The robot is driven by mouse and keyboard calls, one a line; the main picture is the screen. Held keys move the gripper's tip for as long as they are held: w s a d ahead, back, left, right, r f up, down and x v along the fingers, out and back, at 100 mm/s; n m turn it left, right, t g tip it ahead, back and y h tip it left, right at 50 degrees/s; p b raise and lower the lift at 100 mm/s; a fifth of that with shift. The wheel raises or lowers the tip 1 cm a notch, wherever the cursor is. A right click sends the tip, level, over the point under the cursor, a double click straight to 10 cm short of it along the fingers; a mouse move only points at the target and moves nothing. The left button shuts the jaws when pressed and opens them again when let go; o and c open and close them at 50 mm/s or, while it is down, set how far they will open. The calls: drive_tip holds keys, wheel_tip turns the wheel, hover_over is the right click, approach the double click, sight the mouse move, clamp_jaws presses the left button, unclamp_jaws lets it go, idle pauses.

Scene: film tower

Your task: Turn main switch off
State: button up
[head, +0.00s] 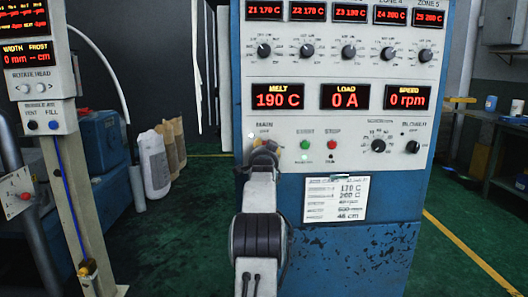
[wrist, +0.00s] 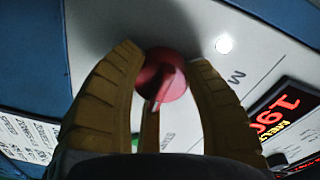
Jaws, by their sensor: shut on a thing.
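The main switch shows in the wrist view as a red round knob (wrist: 163,75) with a paler raised bar, on a light panel. The two yellow-brown fingers of my gripper (wrist: 165,62) stand on either side of it and are closed on the knob. In the head view my gripper (head: 262,147) is at the panel just under the MAIN label (head: 264,124). It hides most of the switch there. The knob's exact angle is hard to read.
On the blue control cabinet (head: 390,250), a green button (head: 305,145) and a red button (head: 333,145) sit right of my gripper. The MELT display (head: 278,97) reads 190 C, LOAD 0 A and SPEED 0 rpm. A white lamp (wrist: 223,43) glows beside the switch. Sacks (head: 155,165) stand left.

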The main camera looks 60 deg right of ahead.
drive_tip(key=shift+w+f+n, duration=0.1)
drive_tip(key=shift+w+n, duration=0.05)
drive_tip(key=shift+n, duration=0.15)
drive_tip(key=n, duration=0.4)
drive_tip(key=shift+f, duration=0.2)
drive_tip(key=shift+w+f+n+b, duration=0.15)
drive_tip(key=shift+n+b, duration=0.25)
drive_tip(key=shift+n, duration=1.6)
drive_tip(key=shift+f, duration=0.1)
drive_tip(key=o, duration=1.2)
drive_tip(key=shift+a, duration=0.1)
drive_tip(key=shift+r, duration=0.25)
drive_tip(key=shift+r, duration=0.1)
